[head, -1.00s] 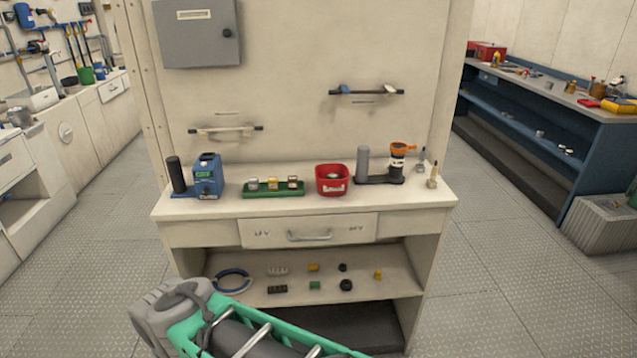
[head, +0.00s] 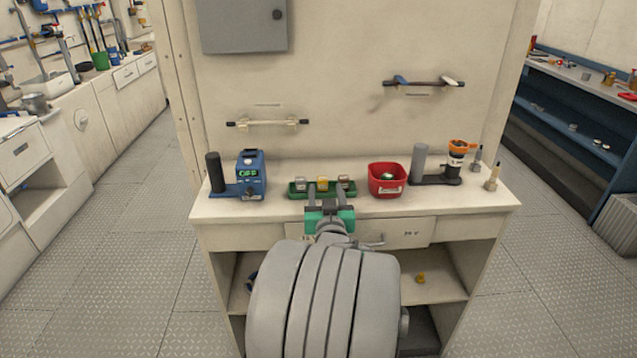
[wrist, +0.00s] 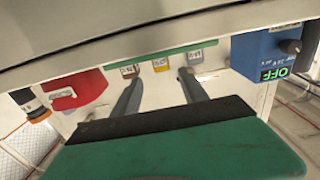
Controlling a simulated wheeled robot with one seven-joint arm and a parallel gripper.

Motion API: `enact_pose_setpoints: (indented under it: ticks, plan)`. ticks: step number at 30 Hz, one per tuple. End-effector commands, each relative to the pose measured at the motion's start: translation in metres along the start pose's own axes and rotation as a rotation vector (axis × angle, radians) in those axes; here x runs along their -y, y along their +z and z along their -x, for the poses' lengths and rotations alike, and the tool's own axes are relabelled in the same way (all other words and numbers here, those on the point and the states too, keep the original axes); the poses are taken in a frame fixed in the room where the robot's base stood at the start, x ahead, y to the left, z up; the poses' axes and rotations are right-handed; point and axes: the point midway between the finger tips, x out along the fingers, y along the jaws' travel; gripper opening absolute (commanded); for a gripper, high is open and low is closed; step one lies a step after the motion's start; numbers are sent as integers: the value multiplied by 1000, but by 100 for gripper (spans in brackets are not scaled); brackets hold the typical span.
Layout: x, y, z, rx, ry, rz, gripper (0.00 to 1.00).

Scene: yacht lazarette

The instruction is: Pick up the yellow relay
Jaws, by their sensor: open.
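The yellow relay (head: 322,184) is the middle one of three small blocks in a green tray (head: 295,195) on the bench top; a greyish block sits on each side of it. It also shows in the wrist view (wrist: 160,65), under the green tray edge (wrist: 140,61). My gripper (head: 326,197) is open and empty in front of the tray, its two fingers pointing at it. In the wrist view the fingers (wrist: 161,80) stand apart to either side of the yellow relay, short of it. Contact cannot be seen.
A blue device (head: 251,178) reading OFF stands left of the tray. A red bin (head: 388,180) and a dark holder with a grey cylinder (head: 419,162) stand right. Below is a drawer (head: 408,234), then a shelf with a small yellow item (head: 421,278), partly hidden by my arm.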

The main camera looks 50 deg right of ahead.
Motion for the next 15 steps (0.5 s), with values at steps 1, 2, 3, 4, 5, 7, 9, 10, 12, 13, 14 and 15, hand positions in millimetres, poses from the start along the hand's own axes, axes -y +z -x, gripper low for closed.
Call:
enact_pose_setpoints:
  ticks: [1, 2, 3, 4, 5, 7, 9, 10, 12, 13, 14, 15]
  plan:
    - [1, 0, -8, 3, -2, 1, 51]
    - [2, 0, -12, 3, -3, 1, 51]
    - [3, 0, -19, 2, -3, 0, 51]
    - [3, 0, -25, 3, -3, 0, 51]
    - [4, 1, -30, 3, -3, 0, 51]
    - [3, 1, -42, 2, -2, 1, 51]
    - [3, 2, -48, 2, -2, 0, 51]
    - [3, 1, -50, 1, -2, 0, 51]
    - [3, 1, -51, 1, -1, 1, 51]
    - [3, 1, -50, 0, -1, 1, 51]
    - [3, 1, -50, 0, -1, 1, 51]
    - [3, 1, -50, 1, -1, 1, 51]
